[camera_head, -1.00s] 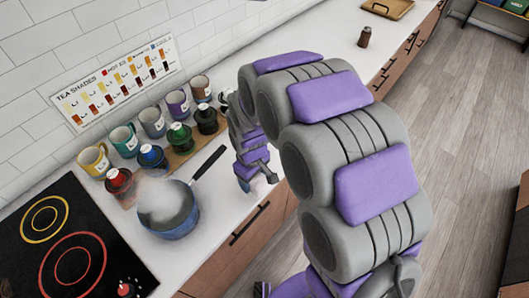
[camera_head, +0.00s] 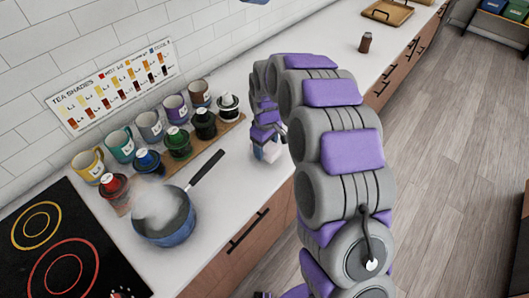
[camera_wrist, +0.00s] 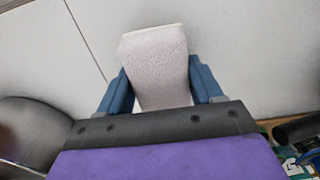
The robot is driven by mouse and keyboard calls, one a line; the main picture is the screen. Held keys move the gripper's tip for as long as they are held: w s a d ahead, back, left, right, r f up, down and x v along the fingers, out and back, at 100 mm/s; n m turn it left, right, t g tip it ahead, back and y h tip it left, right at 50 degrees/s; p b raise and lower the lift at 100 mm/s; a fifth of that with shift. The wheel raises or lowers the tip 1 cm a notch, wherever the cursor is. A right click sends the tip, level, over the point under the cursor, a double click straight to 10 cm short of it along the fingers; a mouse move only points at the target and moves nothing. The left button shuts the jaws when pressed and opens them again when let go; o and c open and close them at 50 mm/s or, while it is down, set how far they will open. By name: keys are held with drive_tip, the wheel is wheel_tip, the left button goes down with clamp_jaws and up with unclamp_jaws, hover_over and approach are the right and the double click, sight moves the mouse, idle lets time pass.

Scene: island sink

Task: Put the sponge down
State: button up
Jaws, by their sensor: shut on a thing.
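My gripper (camera_wrist: 160,88) is shut on a pale pinkish-white sponge (camera_wrist: 156,62) in the wrist view. The blue fingers press its two sides, and its far end sticks out beyond them. In the head view my gripper (camera_head: 268,152) points down at the counter (camera_head: 240,170), near its front edge and right of the pan. The sponge is mostly hidden there by my arm, and I cannot tell whether it touches the counter.
A blue pan (camera_head: 168,226) steams beside the black stove (camera_head: 62,245), its handle pointing toward my arm. Several mugs (camera_head: 120,145) and lidded jars (camera_head: 178,142) line the wall, some on a wooden board (camera_head: 228,130). A brown bottle (camera_head: 365,42) stands farther right, with clear counter around it.

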sight(269, 151)
drive_tip(key=f, duration=0.1)
drive_tip(key=d+f+b, duration=0.1)
drive_tip(key=f, duration=0.1)
drive_tip(key=shift+w+f, duration=0.2)
drive_tip(key=shift+a+f, duration=0.15)
drive_tip(key=shift+a, duration=0.6)
drive_tip(key=o, duration=1.1)
drive_tip(key=shift+d, duration=0.7)
drive_tip(key=shift+a, duration=0.15)
